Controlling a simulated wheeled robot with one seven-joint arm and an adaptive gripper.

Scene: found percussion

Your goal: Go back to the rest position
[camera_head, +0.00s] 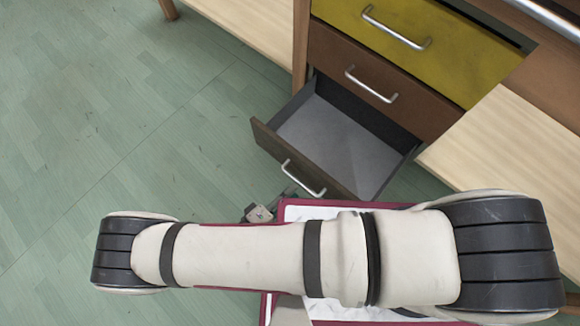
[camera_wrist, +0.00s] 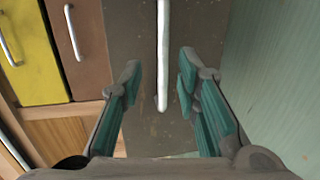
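My gripper (camera_wrist: 159,72) is open in the wrist view, with its two teal-padded fingers spread apart and nothing between the pads that I can see held. The bar handle (camera_wrist: 162,55) of a dark brown drawer front shows between the fingers, apart from both. I cannot tell how far beyond the fingertips it lies. In the head view my arm stretches across the bottom and hides most of the gripper; only a small grey part of it shows near the open drawer's handle (camera_head: 303,179).
The bottom drawer (camera_head: 335,150) stands pulled out, and its visible inside is empty. Above it a brown drawer (camera_head: 365,80) and a yellow drawer (camera_head: 420,35) are shut. A pale wooden surface (camera_head: 510,140) lies at the right. The green floor (camera_head: 100,110) at left is clear.

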